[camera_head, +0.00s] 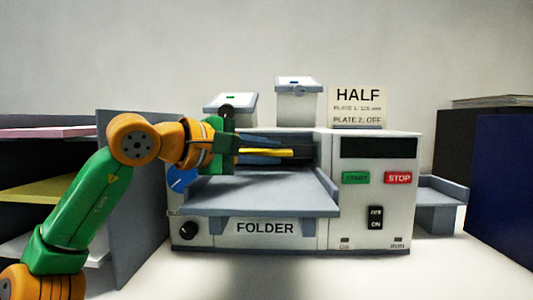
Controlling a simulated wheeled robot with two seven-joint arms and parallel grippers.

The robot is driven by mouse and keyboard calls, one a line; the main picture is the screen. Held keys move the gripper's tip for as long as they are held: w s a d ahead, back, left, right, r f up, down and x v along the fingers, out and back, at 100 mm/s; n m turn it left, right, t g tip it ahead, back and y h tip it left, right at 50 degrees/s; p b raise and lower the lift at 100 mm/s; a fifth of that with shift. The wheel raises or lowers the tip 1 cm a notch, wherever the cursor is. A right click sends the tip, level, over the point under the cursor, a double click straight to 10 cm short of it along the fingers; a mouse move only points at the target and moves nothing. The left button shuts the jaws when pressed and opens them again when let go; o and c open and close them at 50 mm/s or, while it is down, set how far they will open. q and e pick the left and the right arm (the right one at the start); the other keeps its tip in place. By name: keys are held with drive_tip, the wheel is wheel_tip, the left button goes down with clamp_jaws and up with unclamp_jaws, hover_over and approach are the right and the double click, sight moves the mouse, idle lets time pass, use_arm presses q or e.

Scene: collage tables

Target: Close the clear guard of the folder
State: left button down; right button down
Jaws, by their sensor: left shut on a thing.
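The folder (270,228) is a pale grey machine in the middle, with a feed tray (265,190) sticking out at its front. A yellow bar (268,152) lies level across the opening above the tray. It looks like the handle of the clear guard, whose see-through panel is hard to make out, so its exact angle cannot be told. My left gripper (238,151) comes in from the left and is shut on the left end of the yellow bar. Its fingers are mostly hidden by its green body. My right gripper is not in view.
Green START (356,178) and red STOP (398,178) buttons and a switch (376,217) are on the folder's right front. A HALF sign (357,107) stands on top. Shelves (50,190) with coloured paper are at left; a dark blue panel (500,190) is at right.

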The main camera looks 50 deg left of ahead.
use_arm(q)
drive_tip(key=shift+w+f, duration=0.1)
drive_tip(key=shift+f, duration=0.3)
drive_tip(key=c, duration=1.1)
unclamp_jaws()
drive_tip(key=shift+o, duration=0.9)
drive_tip(key=shift+d, duration=0.1)
drive_tip(key=shift+r, duration=0.1)
drive_tip(key=shift+r, duration=0.1)
drive_tip(key=s, duration=0.2)
drive_tip(key=s+r, duration=0.1)
drive_tip(key=s, duration=0.2)
drive_tip(key=s+b, duration=0.1)
drive_tip(key=s, duration=0.1)
drive_tip(key=shift+s+d+r, duration=0.15)
drive_tip(key=shift+d, duration=0.15)
